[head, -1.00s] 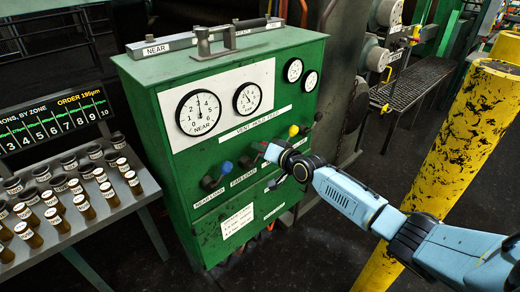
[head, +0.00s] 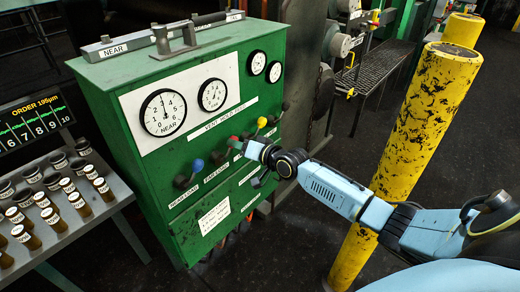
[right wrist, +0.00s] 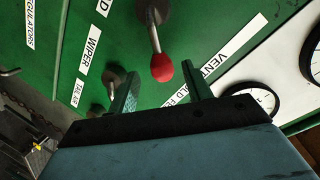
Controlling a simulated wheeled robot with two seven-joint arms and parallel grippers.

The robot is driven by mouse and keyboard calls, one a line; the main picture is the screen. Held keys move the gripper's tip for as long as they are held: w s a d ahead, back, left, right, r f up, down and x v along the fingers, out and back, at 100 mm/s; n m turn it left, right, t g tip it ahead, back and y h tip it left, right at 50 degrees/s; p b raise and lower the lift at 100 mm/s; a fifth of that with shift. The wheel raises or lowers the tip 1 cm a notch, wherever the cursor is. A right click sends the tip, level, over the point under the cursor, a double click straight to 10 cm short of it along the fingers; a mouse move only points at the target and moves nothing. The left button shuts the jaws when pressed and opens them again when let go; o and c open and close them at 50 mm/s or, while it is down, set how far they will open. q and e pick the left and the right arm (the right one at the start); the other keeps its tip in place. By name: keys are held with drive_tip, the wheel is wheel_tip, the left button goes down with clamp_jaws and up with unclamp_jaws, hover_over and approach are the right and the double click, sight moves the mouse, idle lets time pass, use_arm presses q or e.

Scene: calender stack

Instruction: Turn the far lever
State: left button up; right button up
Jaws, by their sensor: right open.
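The green cabinet (head: 130,110) carries a row of levers on its front. The red-knobbed lever (head: 233,139) is above the label that appears to read FAR LOAD (head: 216,171). My right gripper (head: 240,145) is open beside this red knob, partly covering that lever. In the right wrist view, the red knob (right wrist: 162,68) shows between the spread fingers of my right gripper (right wrist: 158,84), just ahead of them; I see no finger closed on it. A blue-knobbed lever (head: 197,165) over NEAR LOAD is to its left. My left gripper is out of view.
A yellow-knobbed lever (head: 262,122) is close on the right of the gripper. A yellow post (head: 425,120) stands behind my right arm. A rack of small bottles (head: 65,230) is left of the cabinet. Dials (head: 163,113) are above the levers.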

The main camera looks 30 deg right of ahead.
drive_tip(key=p+v, duration=0.1)
drive_tip(key=v, duration=0.8)
drive_tip(key=s+f+n+g+h+b, duration=0.15)
drive_tip(key=s+f, duration=0.35)
drive_tip(key=f, duration=0.6)
drive_tip(key=s+d+f+g+h, duration=0.1)
drive_tip(key=s+f+g, duration=0.2)
drive_tip(key=s+f, duration=0.55)
drive_tip(key=s+f+n+g+h, duration=0.1)
drive_tip(key=s+f+g, duration=0.15)
drive_tip(key=f, duration=1.15)
drive_tip(key=s+a+f+n+g, duration=0.2)
drive_tip(key=s+f, duration=0.3)
drive_tip(key=s, duration=0.5)
drive_tip(key=s+a+f+n+g+b, duration=0.1)
drive_tip(key=s+a+f, duration=0.4)
drive_tip(key=s, duration=0.6)
drive_tip(key=s+a+f+n+g+b, duration=0.1)
drive_tip(key=s+a+f+n+g, duration=0.1)
drive_tip(key=s+f, duration=0.5)
drive_tip(key=s+a+g, duration=0.1)
drive_tip(key=s, duration=0.3)
drive_tip(key=shift+a+n+g, duration=0.3)
drive_tip(key=shift+n+g, duration=0.05)
drive_tip(key=shift+g, duration=0.05)
drive_tip(key=shift+w+f, duration=0.1)
drive_tip(key=shift+f, duration=0.05)
